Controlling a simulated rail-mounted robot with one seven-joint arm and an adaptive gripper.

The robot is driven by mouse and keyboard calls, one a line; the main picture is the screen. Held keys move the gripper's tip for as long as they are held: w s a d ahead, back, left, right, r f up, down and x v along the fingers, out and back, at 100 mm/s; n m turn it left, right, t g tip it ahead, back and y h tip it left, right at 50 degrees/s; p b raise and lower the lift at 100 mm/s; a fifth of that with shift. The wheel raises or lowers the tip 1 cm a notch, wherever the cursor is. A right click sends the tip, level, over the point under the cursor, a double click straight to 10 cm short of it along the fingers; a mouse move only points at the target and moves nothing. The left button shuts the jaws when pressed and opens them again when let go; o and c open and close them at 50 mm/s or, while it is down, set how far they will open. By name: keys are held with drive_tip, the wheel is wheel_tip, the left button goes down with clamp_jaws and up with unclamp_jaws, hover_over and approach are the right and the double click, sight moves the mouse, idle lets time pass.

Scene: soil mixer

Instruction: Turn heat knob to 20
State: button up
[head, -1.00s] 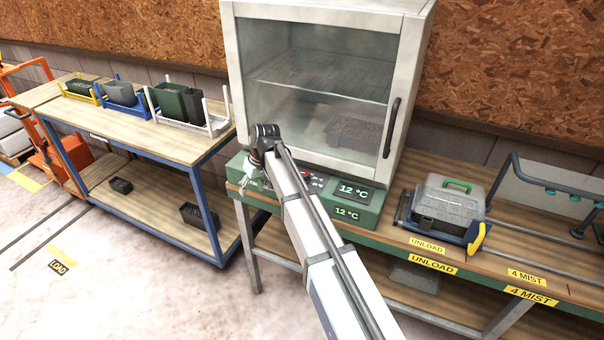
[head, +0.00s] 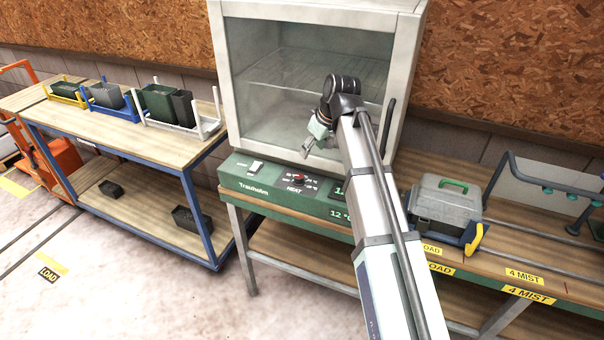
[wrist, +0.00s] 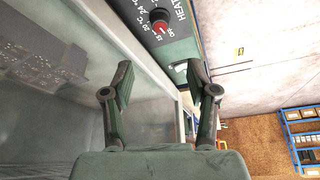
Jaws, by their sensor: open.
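The heat knob (head: 297,179) is a small red-topped dial on the green control panel (head: 262,183) under the glass-fronted cabinet. In the wrist view the knob (wrist: 159,28) shows beyond the fingertips, near the top, with the HEAT label and a temperature scale around it; where its pointer sits is too small to tell. My gripper (head: 306,152) is open and empty, in front of the cabinet's lower glass, above and slightly right of the knob, not touching it. In the wrist view its two fingers (wrist: 158,77) stand apart. A display on the panel (head: 343,213) reads 12 °C; another is partly hidden by my arm.
The cabinet (head: 290,75) has a glass door with a dark handle (head: 389,122) at right. A white switch (head: 255,167) is left of the knob. A grey case (head: 445,207) stands on the bench at right. A table with bins (head: 110,135) stands at left.

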sight(299, 176)
drive_tip(key=p+x, duration=0.3)
drive_tip(key=x, duration=1.1)
drive_tip(key=shift+w+a+f, duration=0.15)
drive_tip(key=shift+f, duration=0.2)
clamp_jaws()
